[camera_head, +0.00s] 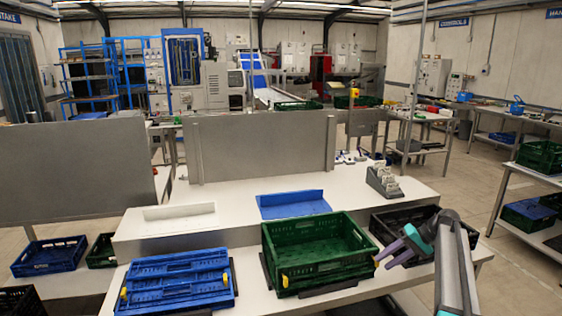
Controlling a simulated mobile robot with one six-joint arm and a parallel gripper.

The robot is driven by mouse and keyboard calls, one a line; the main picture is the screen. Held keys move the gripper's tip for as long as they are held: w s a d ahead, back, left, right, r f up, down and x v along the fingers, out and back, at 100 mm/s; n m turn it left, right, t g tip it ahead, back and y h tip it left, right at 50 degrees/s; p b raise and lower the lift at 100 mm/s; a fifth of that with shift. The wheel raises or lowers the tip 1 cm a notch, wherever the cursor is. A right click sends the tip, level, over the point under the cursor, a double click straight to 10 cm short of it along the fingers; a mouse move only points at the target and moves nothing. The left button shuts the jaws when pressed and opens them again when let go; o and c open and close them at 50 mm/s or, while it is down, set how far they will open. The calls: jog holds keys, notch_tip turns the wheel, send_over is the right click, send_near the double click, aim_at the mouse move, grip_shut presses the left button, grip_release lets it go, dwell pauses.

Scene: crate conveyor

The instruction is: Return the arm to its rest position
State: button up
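My arm (452,265) rises from the lower right and bends at the top. My gripper (389,256), with purple-grey and teal parts, points down and left. It shows in front of the black crate, near the right end of the green crate (318,247). I cannot tell whether it touches either crate. The view is too small to show whether the fingers are apart, and I see nothing clearly held. The green crate stands open and looks empty, with yellow clips at its ends.
Folded blue crates (175,283) lie left of the green crate on the white table (255,300). A black crate (385,222) is partly hidden behind my gripper. A blue tray (293,204) and a grey holder (383,182) sit on the raised shelf. Open floor (525,285) lies at right.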

jog(key=s+a+f+g+h+b, duration=0.1)
jog(key=s+a+f, duration=0.45)
jog(key=f, duration=0.55)
jog(key=s+a+f+m+g+h+b, duration=0.1)
jog(key=s+a+f+g, duration=0.1)
jog(key=s+a+f, duration=0.65)
jog(key=s+a+f+g+h+b, duration=0.15)
jog(key=s+f, duration=0.35)
jog(key=f, duration=0.9)
jog(key=s+a+f+h+b, duration=0.1)
jog(key=s+f, duration=0.4)
jog(key=s, duration=0.5)
jog(key=s+a+f+g+h+b, duration=0.1)
jog(key=s+a+f+h+b, duration=0.1)
jog(key=s+f, duration=0.4)
jog(key=s+a+f+n+g+h+b, duration=0.1)
jog(key=s+f, duration=0.5)
jog(key=s, duration=1)
jog(key=shift+s+a+f+h, duration=0.2)
jog(key=shift+a+f+h, duration=0.05)
jog(key=shift+a+h, duration=0.35)
